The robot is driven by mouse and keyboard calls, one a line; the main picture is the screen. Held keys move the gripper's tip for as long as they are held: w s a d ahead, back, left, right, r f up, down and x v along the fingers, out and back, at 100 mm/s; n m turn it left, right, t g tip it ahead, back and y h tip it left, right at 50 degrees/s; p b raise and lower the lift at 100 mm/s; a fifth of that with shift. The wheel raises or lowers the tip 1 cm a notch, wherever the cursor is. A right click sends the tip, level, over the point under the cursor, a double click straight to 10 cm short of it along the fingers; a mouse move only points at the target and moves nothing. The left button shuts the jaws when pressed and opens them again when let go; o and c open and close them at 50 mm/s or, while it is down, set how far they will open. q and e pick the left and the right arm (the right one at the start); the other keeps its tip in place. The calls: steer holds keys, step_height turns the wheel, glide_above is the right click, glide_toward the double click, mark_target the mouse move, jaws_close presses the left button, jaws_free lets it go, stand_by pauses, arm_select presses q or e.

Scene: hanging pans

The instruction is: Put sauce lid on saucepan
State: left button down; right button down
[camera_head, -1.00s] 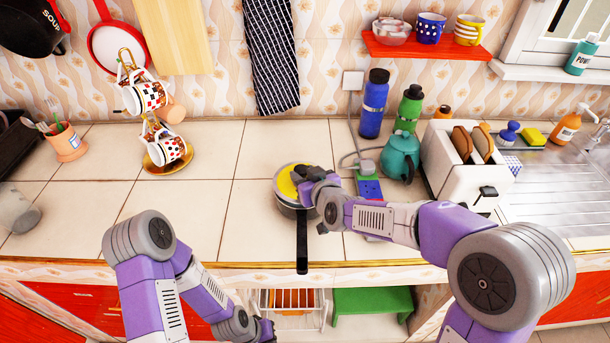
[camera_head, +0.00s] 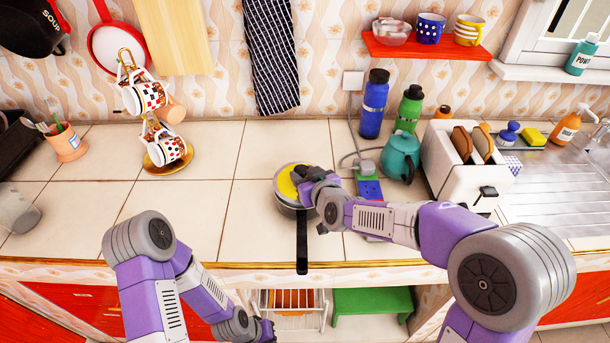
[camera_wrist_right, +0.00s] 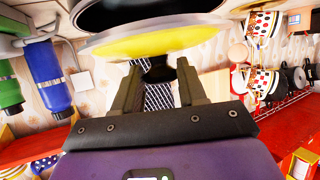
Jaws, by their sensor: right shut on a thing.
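The saucepan (camera_head: 290,210) stands on the counter in the head view, its black handle (camera_head: 302,250) pointing to the front edge. The yellow lid (camera_head: 286,182) with a pale rim is over the saucepan's top. The lid also shows in the right wrist view (camera_wrist_right: 150,42), with a black round shape beyond it. My right gripper (camera_head: 303,178) is shut on the lid's dark knob (camera_wrist_right: 157,72), which sits between the fingers. I cannot tell whether the lid rests fully on the rim. My left gripper (camera_head: 265,329) is low, in front of the counter edge; its fingers are unclear.
A mug stand (camera_head: 148,115) is at the back left. The tiled counter left of the saucepan is clear.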

steer(key=shift+f+b, duration=0.9)
steer(key=shift+f, duration=0.1)
stand_by(0.5)
steer(key=c, duration=0.5)
jaws_free()
steer(key=shift+c, duration=0.2)
steer(key=s+d+r+p, duration=0.2)
steer(key=s+r+p, duration=0.4)
steer(key=r, duration=0.3)
steer(key=shift+s+d+p, duration=0.2)
steer(key=shift+d+p, duration=0.2)
steer(key=shift+p, duration=0.3)
